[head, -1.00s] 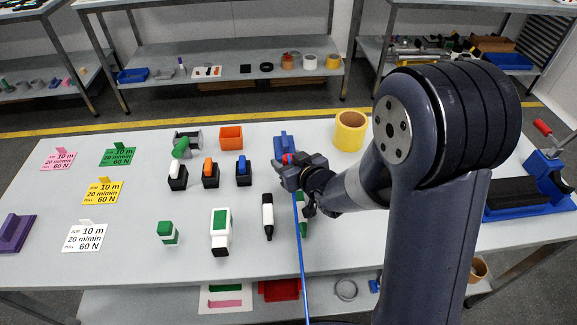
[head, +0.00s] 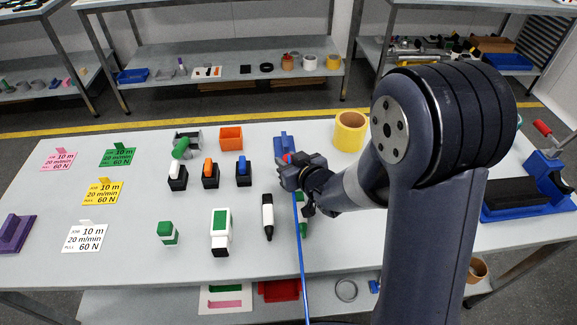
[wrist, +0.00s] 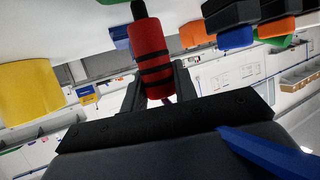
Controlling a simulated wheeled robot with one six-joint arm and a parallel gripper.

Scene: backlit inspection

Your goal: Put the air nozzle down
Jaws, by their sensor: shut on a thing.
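The air nozzle (wrist: 150,52) is a red cylinder with black bands and a dark tip. My gripper (wrist: 156,92) is shut on it in the wrist view, one finger on each side. In the head view my gripper (head: 287,172) is over the back middle of the table, and only a small red bit of the nozzle shows there. A blue holder (head: 285,144) stands just behind the gripper; its contact with the nozzle cannot be told. A blue hose (head: 300,255) runs from the gripper towards the front edge.
A yellow roll (head: 350,131) stands right of the holder, an orange bin (head: 231,138) left. Several coloured switches, including a blue one (head: 243,172), stand left of my gripper. A black-and-white marker (head: 267,215) is in front. The table's front middle-left (head: 120,262) is clear.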

